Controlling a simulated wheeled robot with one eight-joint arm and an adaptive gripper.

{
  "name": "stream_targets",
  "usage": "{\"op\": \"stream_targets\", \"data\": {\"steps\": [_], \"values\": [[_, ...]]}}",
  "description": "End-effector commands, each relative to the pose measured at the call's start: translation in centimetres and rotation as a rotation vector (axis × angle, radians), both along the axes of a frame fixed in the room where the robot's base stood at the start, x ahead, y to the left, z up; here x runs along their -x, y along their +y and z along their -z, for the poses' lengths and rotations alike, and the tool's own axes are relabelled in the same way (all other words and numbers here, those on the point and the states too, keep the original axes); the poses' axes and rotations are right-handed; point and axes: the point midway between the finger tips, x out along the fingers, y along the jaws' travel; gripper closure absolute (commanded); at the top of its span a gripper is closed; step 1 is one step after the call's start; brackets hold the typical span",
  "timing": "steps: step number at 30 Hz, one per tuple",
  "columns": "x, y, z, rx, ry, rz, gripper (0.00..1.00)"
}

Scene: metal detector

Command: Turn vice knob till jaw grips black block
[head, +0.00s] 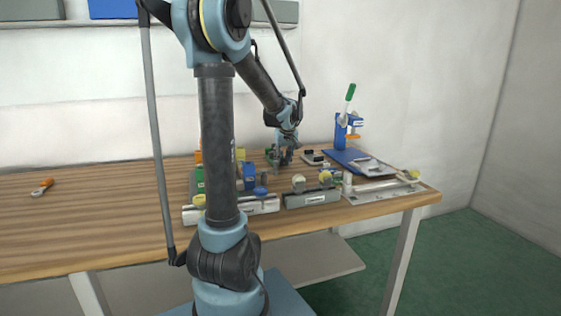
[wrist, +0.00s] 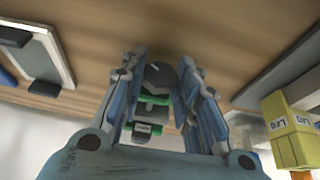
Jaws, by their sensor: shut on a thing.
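My gripper (head: 285,152) is low over the back right of the workbench, partly hidden and small in the head view. In the wrist view my gripper (wrist: 163,66) has its two fingers on either side of a dark grey, faceted knob (wrist: 158,76), and it is shut on it. Green and grey parts of the vice (wrist: 152,99) show behind the knob, between the fingers. The vice is small and partly covered by my gripper in the head view (head: 271,154). I cannot make out the black block or whether the jaw touches it.
The wooden workbench (head: 90,220) is mostly clear on the left, with an orange-handled tool (head: 43,187). Metal fixtures (head: 312,198) line its front edge. A blue press with a green handle (head: 346,125) stands behind a blue clipboard (head: 350,158). Yellow labelled boxes (wrist: 289,130) are right in the wrist view.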

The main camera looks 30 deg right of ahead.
Motion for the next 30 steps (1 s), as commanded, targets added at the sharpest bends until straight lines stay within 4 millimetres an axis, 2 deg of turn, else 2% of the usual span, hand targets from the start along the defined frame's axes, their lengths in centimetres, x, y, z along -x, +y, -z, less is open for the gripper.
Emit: {"op": "stream_targets", "data": {"steps": [15, 30], "values": [[0.07, -0.52, 0.14, -0.319, -0.076, -0.001, 0.95], [0.02, -0.35, 0.23, -0.395, -0.092, -0.005, 0.95]]}}
